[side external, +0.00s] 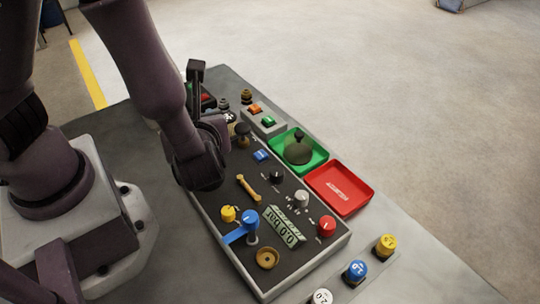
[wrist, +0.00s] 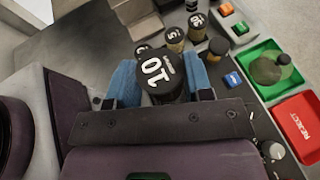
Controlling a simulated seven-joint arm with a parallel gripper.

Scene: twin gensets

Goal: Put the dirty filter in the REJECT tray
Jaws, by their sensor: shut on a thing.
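In the side external view my arm hides most of the grip. The red REJECT tray (side external: 339,188) is empty and lies right of the panel; it also shows at the right of the wrist view (wrist: 301,118). My gripper is to the left of the tray, across the panel.
A green tray (side external: 318,155) beside the red one holds a dark dome (side external: 298,152) with a knob. Smaller dark-topped cylinders (wrist: 175,38) stand beyond the held one.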

